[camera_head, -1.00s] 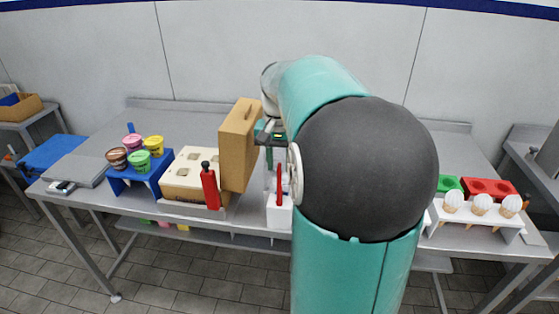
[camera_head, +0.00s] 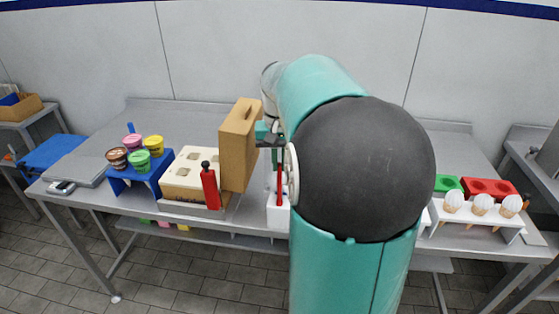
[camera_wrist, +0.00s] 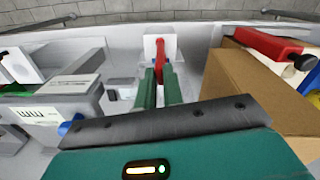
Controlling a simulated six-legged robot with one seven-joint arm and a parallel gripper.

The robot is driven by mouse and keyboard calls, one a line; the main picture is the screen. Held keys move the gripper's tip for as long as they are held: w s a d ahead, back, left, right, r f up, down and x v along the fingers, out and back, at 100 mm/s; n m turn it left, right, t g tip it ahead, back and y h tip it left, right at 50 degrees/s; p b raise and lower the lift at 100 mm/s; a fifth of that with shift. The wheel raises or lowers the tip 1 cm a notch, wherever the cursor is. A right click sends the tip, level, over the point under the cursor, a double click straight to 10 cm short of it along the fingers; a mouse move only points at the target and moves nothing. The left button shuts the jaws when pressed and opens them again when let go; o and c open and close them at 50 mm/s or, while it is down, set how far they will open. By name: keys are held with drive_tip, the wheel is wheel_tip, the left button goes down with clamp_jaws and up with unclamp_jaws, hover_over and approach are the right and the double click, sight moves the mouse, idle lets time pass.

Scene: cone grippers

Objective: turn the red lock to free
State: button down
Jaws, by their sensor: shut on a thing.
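A slim red lever, taken as the red lock (camera_head: 280,187), stands upright at the front of a white block (camera_head: 278,215) near the table's front edge. In the wrist view the red lock (camera_wrist: 165,48) rises in front of the white block (camera_wrist: 151,46). My gripper (camera_wrist: 161,80) has its two green fingers on either side of the lock's near end and is shut on it. In the head view my gripper is mostly hidden by my arm, and the lock's top is covered.
A tall tan box (camera_head: 238,150) stands close left of the lock. A red bottle-like piece with a black top (camera_head: 210,187) is in front of a cream block with holes (camera_head: 188,172). Colored tubs (camera_head: 139,160) are farther left. A white cone stand (camera_head: 470,213) is at right.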

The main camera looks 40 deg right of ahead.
drive_tip(key=n, duration=1.1)
drive_tip(key=shift+r+n, duration=0.1)
drive_tip(key=shift+n, duration=0.2)
drive_tip(key=shift+w+n, duration=0.1)
drive_tip(key=shift+n, duration=1.9)
drive_tip(key=c, duration=1.5)
unclamp_jaws()
wheel_tip(320, 180, up, 14)
drive_tip(key=shift+f, duration=0.1)
